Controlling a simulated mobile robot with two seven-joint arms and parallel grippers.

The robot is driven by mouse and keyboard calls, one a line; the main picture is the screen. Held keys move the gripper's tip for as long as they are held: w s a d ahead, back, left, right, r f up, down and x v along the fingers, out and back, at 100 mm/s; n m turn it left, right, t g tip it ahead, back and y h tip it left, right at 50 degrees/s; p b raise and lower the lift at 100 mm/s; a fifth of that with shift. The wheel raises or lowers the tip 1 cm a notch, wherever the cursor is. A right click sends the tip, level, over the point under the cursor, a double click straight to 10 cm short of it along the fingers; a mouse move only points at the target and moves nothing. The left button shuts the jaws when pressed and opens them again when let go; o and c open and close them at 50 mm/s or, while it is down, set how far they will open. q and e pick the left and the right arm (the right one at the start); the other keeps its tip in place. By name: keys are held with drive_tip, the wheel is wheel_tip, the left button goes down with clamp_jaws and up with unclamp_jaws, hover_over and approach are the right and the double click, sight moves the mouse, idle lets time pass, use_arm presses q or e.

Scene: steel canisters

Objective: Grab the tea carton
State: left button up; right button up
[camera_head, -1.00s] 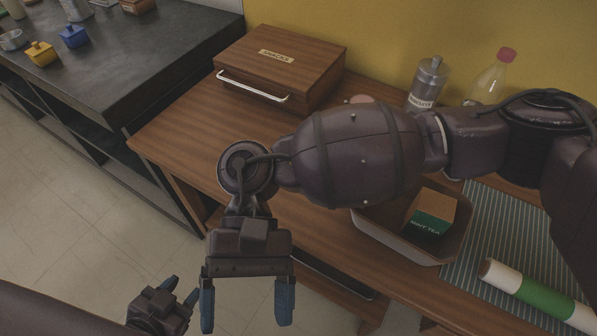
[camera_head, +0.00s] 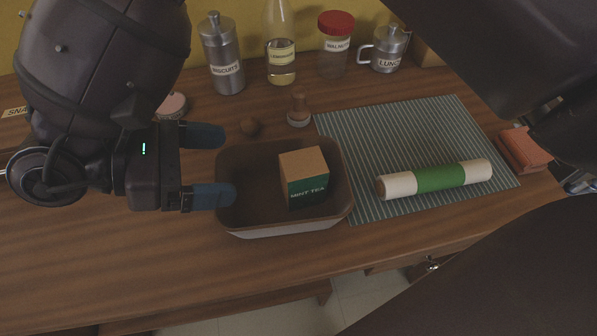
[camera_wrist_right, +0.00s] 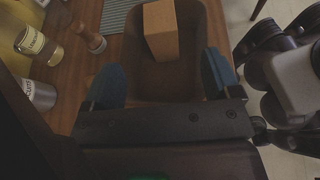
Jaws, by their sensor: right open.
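The tea carton (camera_head: 304,177) is a box with a plain brown top and a green side lettered MINT TEA. It stands upright in a brown tray (camera_head: 284,230), toward the tray's right side. My right gripper (camera_head: 228,165) is open and empty, its blue fingertips at the tray's left rim, pointing right toward the carton and apart from it. In the right wrist view the carton (camera_wrist_right: 161,31) is beyond the gap between the open fingers (camera_wrist_right: 161,80). My left gripper does not show.
A striped mat (camera_head: 400,130) with a green and white roll (camera_head: 437,178) lies right of the tray. The biscuits canister (camera_head: 222,55), a bottle (camera_head: 280,50) and jars line the back wall.

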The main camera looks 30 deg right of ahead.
sight(289, 166)
drive_tip(key=b+x, duration=0.1)
drive_tip(key=x, duration=0.3)
drive_tip(key=f+x, duration=0.1)
drive_tip(key=x, duration=0.3)
drive_tip(key=shift+d+f+b, duration=0.15)
drive_tip(key=shift+d+b, duration=0.05)
drive_tip(key=shift+b, duration=0.15)
drive_tip(key=shift+s+d, duration=0.15)
drive_tip(key=shift+d, duration=0.4)
drive_tip(key=shift+c, duration=0.2)
drive_tip(key=c, duration=1.2)
